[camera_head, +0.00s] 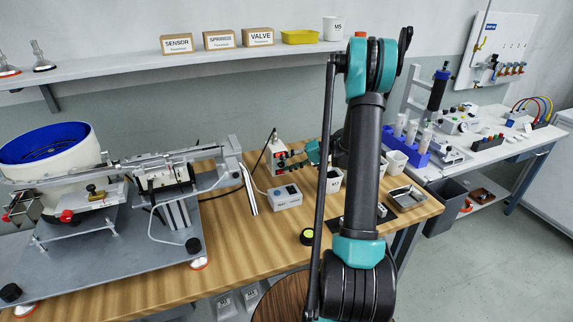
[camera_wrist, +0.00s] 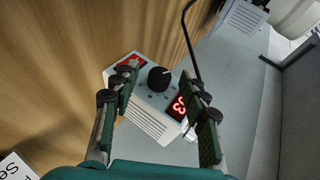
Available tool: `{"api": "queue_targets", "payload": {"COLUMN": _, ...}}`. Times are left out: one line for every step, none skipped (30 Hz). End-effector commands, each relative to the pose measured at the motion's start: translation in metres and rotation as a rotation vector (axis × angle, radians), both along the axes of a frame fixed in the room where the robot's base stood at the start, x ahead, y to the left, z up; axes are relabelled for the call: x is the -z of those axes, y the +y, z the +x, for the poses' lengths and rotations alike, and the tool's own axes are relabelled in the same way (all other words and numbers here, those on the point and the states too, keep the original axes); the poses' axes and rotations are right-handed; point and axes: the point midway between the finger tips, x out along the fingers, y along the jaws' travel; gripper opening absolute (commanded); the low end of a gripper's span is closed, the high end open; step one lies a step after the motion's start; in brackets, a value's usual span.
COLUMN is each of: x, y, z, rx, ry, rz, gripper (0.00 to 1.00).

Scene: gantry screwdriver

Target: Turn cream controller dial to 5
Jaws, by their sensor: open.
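The cream controller (camera_head: 274,152) stands at the back of the wooden table in the head view, partly behind my gripper (camera_head: 297,158). In the wrist view the cream controller (camera_wrist: 150,123) is seen close up, with side vent slots. Its black round dial (camera_wrist: 159,79) lies between the two fingers of my open gripper (camera_wrist: 158,76). The fingers are apart from the dial on both sides; their exact height over it is hard to tell. A red display (camera_wrist: 177,108) is lit with sideways digits, partly beside the right finger. A red switch (camera_wrist: 131,62) is partly behind the left finger.
A black cable (camera_wrist: 189,42) rises beside the controller. A pale box with a small display (camera_head: 285,197) stands in front of it on the table. The feeder with a blue-rimmed bowl (camera_head: 45,165) is at left. White cups (camera_head: 396,162) and a metal tray (camera_head: 404,197) stand at right.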

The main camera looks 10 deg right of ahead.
Motion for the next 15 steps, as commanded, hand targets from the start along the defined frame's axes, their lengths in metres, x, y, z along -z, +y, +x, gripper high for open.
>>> {"api": "queue_targets", "payload": {"x": -0.001, "y": -0.001, "z": 0.000, "rx": 0.000, "ry": 0.000, "rz": 0.000, "gripper": 0.44}}
{"api": "queue_targets", "payload": {"x": -0.001, "y": -0.002, "z": -0.001, "rx": 0.000, "ry": 0.000, "rz": 0.000, "gripper": 0.44}}
{"api": "queue_targets", "payload": {"x": -0.002, "y": -0.005, "z": -0.001, "rx": 0.001, "ry": 0.000, "rz": 0.000, "gripper": 0.44}}
{"api": "queue_targets", "payload": {"x": -0.004, "y": -0.007, "z": -0.002, "rx": 0.001, "ry": 0.000, "rz": 0.000, "gripper": 0.44}}
{"api": "queue_targets", "payload": {"x": -0.005, "y": -0.010, "z": -0.002, "rx": 0.002, "ry": 0.000, "rz": 0.000, "gripper": 0.44}}
{"api": "queue_targets", "payload": {"x": -0.008, "y": -0.016, "z": -0.003, "rx": 0.003, "ry": 0.000, "rz": 0.000, "gripper": 0.44}}
{"api": "queue_targets", "payload": {"x": -0.010, "y": -0.020, "z": -0.004, "rx": 0.003, "ry": 0.000, "rz": 0.000, "gripper": 0.44}}
{"api": "queue_targets", "payload": {"x": -0.013, "y": -0.025, "z": -0.006, "rx": 0.004, "ry": 0.000, "rz": 0.001, "gripper": 0.44}}
{"api": "queue_targets", "payload": {"x": -0.016, "y": -0.032, "z": -0.007, "rx": 0.004, "ry": 0.000, "rz": 0.000, "gripper": 0.44}}
{"api": "queue_targets", "payload": {"x": -0.019, "y": -0.037, "z": -0.009, "rx": 0.005, "ry": 0.001, "rz": 0.000, "gripper": 0.44}}
{"api": "queue_targets", "payload": {"x": -0.022, "y": -0.043, "z": -0.010, "rx": 0.005, "ry": 0.000, "rz": 0.000, "gripper": 0.44}}
{"api": "queue_targets", "payload": {"x": -0.026, "y": -0.050, "z": -0.012, "rx": 0.004, "ry": 0.000, "rz": 0.001, "gripper": 0.44}}
{"api": "queue_targets", "payload": {"x": -0.029, "y": -0.056, "z": -0.014, "rx": 0.005, "ry": 0.000, "rz": 0.000, "gripper": 0.44}}
{"api": "queue_targets", "payload": {"x": -0.032, "y": -0.061, "z": -0.015, "rx": 0.005, "ry": 0.000, "rz": 0.000, "gripper": 0.44}}
{"api": "queue_targets", "payload": {"x": -0.035, "y": -0.067, "z": -0.016, "rx": 0.004, "ry": 0.000, "rz": 0.001, "gripper": 0.44}}
